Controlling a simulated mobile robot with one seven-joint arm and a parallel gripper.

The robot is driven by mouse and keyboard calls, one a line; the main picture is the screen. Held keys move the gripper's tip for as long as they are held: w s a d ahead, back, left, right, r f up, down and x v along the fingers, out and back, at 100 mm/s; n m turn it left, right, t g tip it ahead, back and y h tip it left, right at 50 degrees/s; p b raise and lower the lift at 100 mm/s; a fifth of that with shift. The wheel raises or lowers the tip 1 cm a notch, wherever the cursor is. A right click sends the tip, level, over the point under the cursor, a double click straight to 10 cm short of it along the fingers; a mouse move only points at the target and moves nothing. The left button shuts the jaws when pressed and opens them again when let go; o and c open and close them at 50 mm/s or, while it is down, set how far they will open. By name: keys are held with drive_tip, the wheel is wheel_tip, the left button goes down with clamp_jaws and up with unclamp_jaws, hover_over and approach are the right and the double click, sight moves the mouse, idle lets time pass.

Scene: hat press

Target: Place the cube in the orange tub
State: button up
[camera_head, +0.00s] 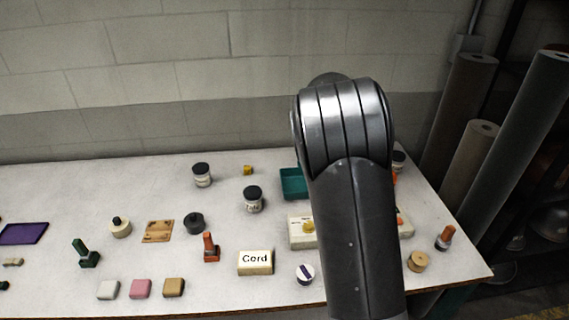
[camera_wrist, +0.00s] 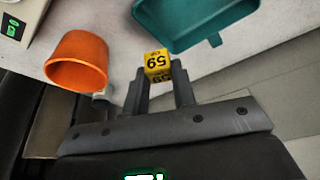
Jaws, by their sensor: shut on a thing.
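A yellow cube (camera_wrist: 157,65) with black digits on its faces sits between the fingertips of my gripper (camera_wrist: 159,72) in the wrist view. My gripper is shut on it. The orange tub (camera_wrist: 78,62) stands to the left of the cube in the wrist view, apart from it, with its open rim showing. In the head view my arm hides the gripper and the held cube. Orange bits show at the arm's right edge there, but I cannot tell which is the tub.
A teal tray (camera_wrist: 205,22) lies above and right of the cube in the wrist view; it also shows in the head view (camera_head: 291,184). Jars, stamps and a "Cord" block (camera_head: 256,263) crowd the table (camera_head: 60,190).

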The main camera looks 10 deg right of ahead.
drive_tip(key=s+d+r+m+h, duration=0.1)
drive_tip(key=d+r+m, duration=0.1)
drive_tip(key=d, duration=0.7)
drive_tip(key=s+d+r+m+h, duration=0.1)
drive_tip(key=s+d+r+m, duration=0.1)
drive_tip(key=d, duration=0.7)
drive_tip(key=shift+w+a+f, duration=0.1)
drive_tip(key=shift+f, duration=2.5)
drive_tip(key=shift+w+a+f, duration=0.1)
drive_tip(key=shift+f, duration=2.5)
drive_tip(key=o, duration=1)
drive_tip(key=shift+o, duration=0.2)
wheel_tip(320, 180, up, 7)
